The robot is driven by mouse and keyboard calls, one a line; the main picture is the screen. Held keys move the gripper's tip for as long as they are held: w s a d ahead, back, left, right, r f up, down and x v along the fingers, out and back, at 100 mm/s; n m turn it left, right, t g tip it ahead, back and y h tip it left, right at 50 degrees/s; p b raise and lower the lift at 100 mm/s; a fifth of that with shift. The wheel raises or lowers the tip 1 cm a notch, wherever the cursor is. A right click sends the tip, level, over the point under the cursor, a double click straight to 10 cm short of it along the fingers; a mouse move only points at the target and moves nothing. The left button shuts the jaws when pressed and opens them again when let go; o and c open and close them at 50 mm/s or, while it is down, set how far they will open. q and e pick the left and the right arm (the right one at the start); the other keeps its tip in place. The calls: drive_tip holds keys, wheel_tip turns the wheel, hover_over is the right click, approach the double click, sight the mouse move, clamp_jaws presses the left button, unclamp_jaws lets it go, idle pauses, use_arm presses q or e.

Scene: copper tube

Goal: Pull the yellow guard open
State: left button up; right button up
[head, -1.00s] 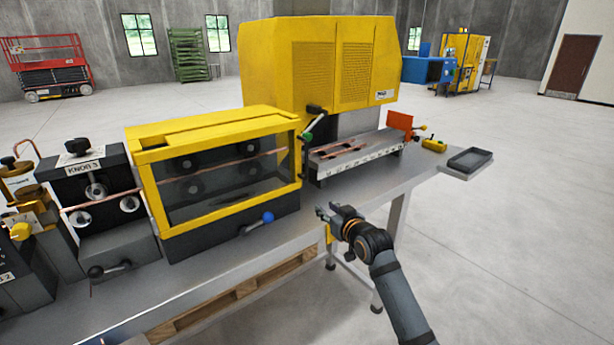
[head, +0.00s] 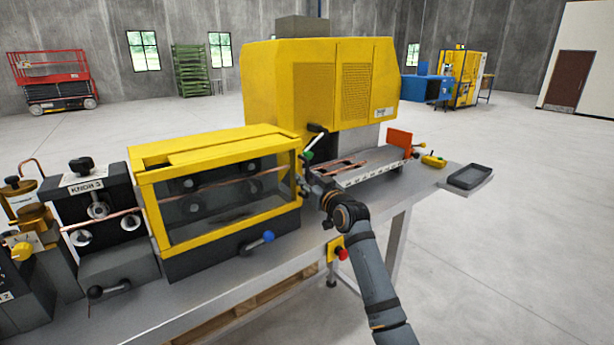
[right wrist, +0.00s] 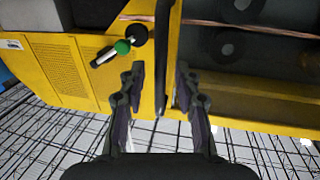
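The yellow guard (head: 215,237) is a box-shaped frame with clear panels over dark rollers and a copper tube. It looks closed in the head view. In the right wrist view, its yellow frame (right wrist: 262,115) fills the right side. A dark upright bar (right wrist: 163,60) runs along the near edge of the frame. My right gripper (head: 308,186) is at the guard's right end in the head view. In the right wrist view, my right gripper (right wrist: 162,82) has its fingers apart, with the bar between and beyond them; contact cannot be told. My left gripper is not in view.
A blue-knobbed lever (head: 267,237) sticks out below the guard. A tall yellow machine (head: 320,85) stands behind. A red button box (head: 338,250) hangs on the table's front edge.

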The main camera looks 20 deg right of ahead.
drive_tip(key=shift+w, duration=0.25)
drive_tip(key=shift+a, duration=0.1)
clamp_jaws()
